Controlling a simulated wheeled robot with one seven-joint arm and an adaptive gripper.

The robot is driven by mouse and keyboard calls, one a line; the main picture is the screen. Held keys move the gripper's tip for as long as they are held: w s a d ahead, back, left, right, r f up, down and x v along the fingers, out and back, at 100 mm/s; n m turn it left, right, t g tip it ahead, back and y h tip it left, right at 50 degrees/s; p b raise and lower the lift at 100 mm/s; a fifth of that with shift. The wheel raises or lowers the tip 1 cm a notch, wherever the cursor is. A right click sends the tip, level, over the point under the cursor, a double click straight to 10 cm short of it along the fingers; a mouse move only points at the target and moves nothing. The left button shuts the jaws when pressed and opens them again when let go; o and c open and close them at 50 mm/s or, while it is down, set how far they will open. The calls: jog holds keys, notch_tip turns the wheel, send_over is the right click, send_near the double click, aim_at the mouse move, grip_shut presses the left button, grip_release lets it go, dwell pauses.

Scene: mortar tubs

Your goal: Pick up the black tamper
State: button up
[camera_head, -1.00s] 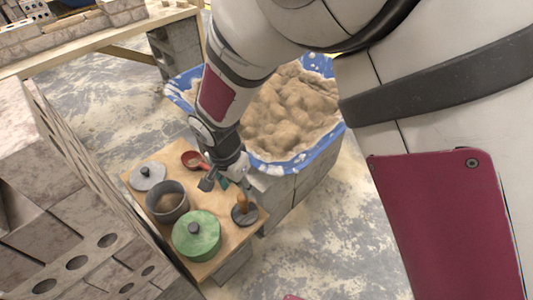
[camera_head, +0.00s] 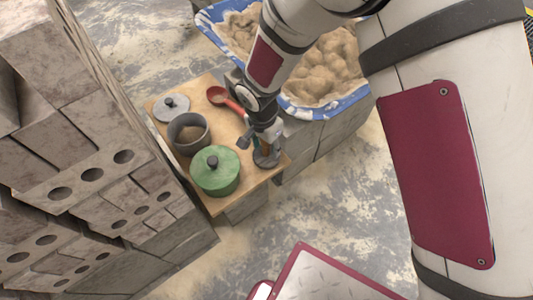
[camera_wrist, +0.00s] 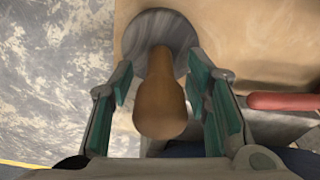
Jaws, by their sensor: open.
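The tamper (camera_head: 267,159) stands upright at the right corner of the wooden board, with a dark grey round base. In the wrist view its brown wooden handle (camera_wrist: 160,100) points toward the camera, over the grey disc base (camera_wrist: 160,35). My gripper (camera_head: 262,140) is right above the tamper and hides most of the handle in the head view. In the wrist view my gripper (camera_wrist: 160,82) is open, its green-padded fingers on either side of the handle, with a gap visible at each side.
A blue tub of mortar (camera_head: 330,65) stands behind. Stacked bricks (camera_head: 75,160) rise at left.

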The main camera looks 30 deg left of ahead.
grip_shut()
jog(key=shift+r, duration=0.15)
jog(key=shift+r+p, duration=0.4)
jog(key=shift+r, duration=0.15)
jog(key=shift+s+d+r+p, duration=0.25)
jog(key=shift+r+p, duration=0.1)
jog(key=shift+r, duration=0.3)
jog(key=shift+s+d+r+p, duration=0.1)
jog(key=shift+d+r+p, duration=0.1)
jog(key=shift+r+p, duration=0.3)
jog(key=s+d+r+p, duration=0.1)
jog(key=s+d+p, duration=0.1)
jog(key=s+d, duration=0.6)
jog(key=d, duration=0.4)
jog(key=shift+s+d+r, duration=0.15)
jog(key=shift+r, duration=0.05)
